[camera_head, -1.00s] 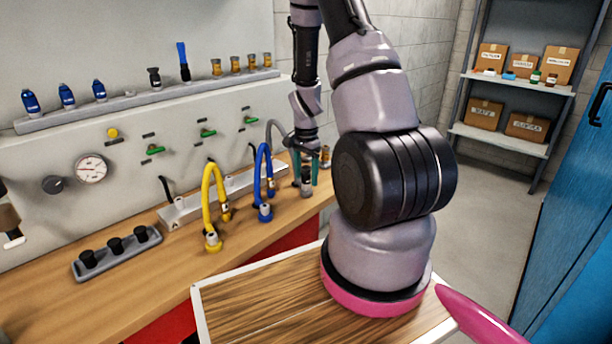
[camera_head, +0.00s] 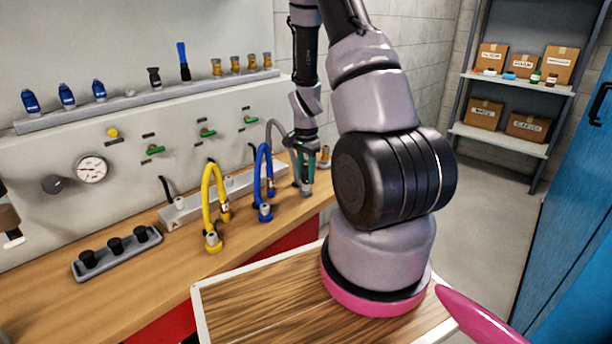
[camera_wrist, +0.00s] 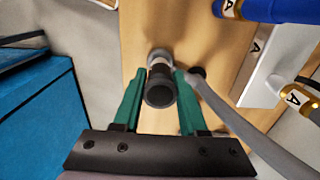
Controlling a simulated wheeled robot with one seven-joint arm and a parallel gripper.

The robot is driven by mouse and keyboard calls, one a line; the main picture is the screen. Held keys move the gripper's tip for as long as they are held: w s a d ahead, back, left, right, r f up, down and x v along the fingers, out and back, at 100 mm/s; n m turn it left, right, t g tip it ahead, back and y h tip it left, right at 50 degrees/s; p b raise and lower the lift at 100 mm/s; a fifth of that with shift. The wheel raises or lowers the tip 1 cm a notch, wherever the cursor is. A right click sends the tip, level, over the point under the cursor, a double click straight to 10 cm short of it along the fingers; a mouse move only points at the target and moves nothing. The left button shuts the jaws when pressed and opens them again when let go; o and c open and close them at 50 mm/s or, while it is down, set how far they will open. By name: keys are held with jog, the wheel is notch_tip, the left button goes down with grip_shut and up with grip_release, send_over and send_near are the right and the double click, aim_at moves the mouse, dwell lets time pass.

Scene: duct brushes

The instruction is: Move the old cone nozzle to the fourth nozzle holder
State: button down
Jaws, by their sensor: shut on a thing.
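My gripper (camera_wrist: 157,90) is shut on a dark cylindrical nozzle (camera_wrist: 160,90), with a green finger on either side of it. I take this for the old cone nozzle. A pale grey fitting (camera_wrist: 160,55) shows beyond it, over the wooden worktop. In the head view my gripper (camera_head: 308,165) is low at the worktop's right end, and the fitting (camera_head: 307,189) shows below the fingers. On the wall ledge (camera_head: 60,119), a small bare grey stub (camera_head: 130,93) stands fourth from the left, after several blue nozzles (camera_head: 67,95).
A black nozzle (camera_head: 154,77), a blue brush (camera_head: 184,62) and several brass nozzles (camera_head: 236,64) stand farther right on the ledge. Yellow (camera_head: 208,190) and blue (camera_head: 260,165) hoses arch above the worktop. A grey hose (camera_wrist: 235,120) passes close to my right finger.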

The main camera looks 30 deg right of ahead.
aim_at(306, 167)
jog(key=shift+r, duration=2.95)
